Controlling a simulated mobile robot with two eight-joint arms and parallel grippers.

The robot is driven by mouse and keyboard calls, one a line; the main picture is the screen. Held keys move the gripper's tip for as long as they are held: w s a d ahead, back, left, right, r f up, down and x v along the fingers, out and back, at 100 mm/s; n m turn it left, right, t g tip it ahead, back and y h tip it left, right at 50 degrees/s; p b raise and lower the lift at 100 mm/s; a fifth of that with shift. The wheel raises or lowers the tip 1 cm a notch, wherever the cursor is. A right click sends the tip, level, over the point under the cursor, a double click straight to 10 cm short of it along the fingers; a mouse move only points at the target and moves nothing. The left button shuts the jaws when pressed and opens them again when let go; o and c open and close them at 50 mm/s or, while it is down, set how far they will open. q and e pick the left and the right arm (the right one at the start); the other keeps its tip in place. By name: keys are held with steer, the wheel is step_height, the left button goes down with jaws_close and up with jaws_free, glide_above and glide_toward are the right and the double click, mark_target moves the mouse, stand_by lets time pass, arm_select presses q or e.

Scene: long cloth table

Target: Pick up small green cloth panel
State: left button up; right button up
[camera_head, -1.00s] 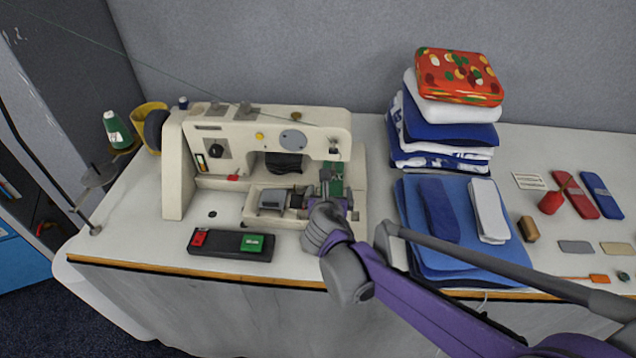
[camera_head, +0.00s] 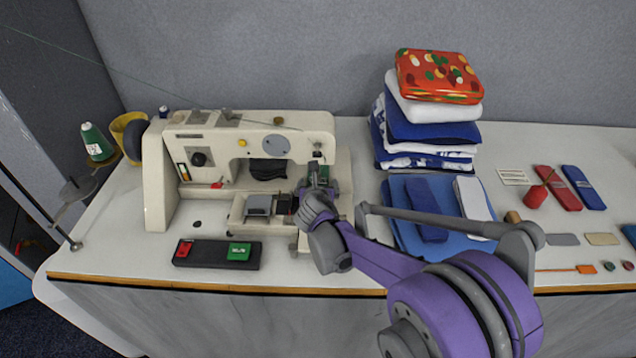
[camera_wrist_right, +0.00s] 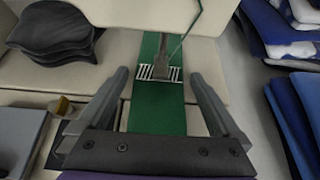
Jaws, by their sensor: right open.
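The small green cloth panel (camera_wrist_right: 158,118) lies flat on the sewing machine's bed in the right wrist view. It runs as a strip under the presser foot (camera_wrist_right: 160,70) and its slotted metal plate. My right gripper (camera_wrist_right: 159,76) is open, with one finger on each side of the strip and nothing between them but the cloth below. I cannot tell how far the fingertips are above the bed. In the head view my right gripper (camera_head: 318,182) is at the needle end of the sewing machine (camera_head: 250,122) and hides most of the panel. My left gripper is not in view.
A black control box (camera_head: 216,253) with red and green buttons lies in front of the machine. Green thread (camera_wrist_right: 187,35) hangs by the presser foot.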

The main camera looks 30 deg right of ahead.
steer(key=c, duration=1.4)
steer(key=shift+r, duration=0.1)
